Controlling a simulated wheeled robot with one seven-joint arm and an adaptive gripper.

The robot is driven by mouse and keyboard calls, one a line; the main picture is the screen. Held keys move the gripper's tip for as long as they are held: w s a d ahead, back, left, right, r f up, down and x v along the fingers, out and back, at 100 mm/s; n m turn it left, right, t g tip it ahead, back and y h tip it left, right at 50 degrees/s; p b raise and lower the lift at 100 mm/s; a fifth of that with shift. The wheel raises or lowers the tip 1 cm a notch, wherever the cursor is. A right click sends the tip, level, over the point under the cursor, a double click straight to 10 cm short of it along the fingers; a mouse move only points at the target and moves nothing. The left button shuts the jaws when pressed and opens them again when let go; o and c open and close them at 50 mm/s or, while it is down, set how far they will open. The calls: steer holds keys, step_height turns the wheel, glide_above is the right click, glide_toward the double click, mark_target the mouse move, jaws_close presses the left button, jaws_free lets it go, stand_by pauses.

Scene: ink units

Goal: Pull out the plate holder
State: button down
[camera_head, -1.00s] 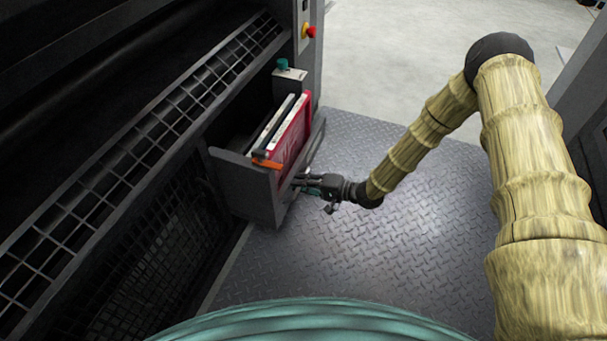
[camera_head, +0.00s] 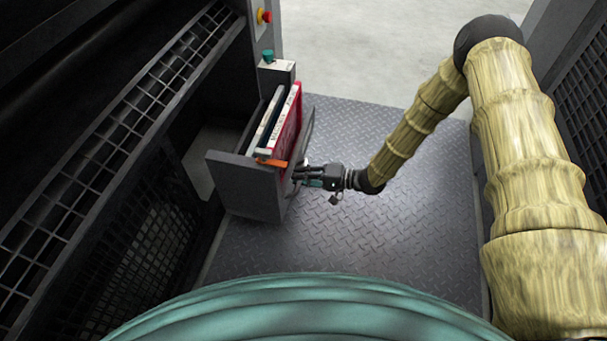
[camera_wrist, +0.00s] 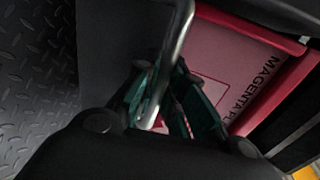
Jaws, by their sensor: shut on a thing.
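The plate holder (camera_head: 246,187) is a dark grey drawer-like box standing out from the machine's face in the head view. It holds a red plate case (camera_head: 289,118), whose label in the wrist view begins with MAGENTA (camera_wrist: 262,88), and pale slabs beside it. An orange piece (camera_head: 272,162) sits at its near end. My gripper (camera_head: 299,174) is at the holder's right side. In the wrist view its green fingers (camera_wrist: 163,100) are shut around a metal bar handle (camera_wrist: 179,36). The handle's lower end is partly hidden by the fingers.
A red button (camera_head: 265,16) is on the machine post. The tread-plate floor (camera_head: 390,225) is clear to the right. A dark mesh panel (camera_head: 585,110) bounds the far right.

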steer(key=shift+s, duration=0.1)
steer(key=c, duration=1.5)
jaws_free()
steer(key=v, duration=1.2)
steer(key=shift+f, duration=0.1)
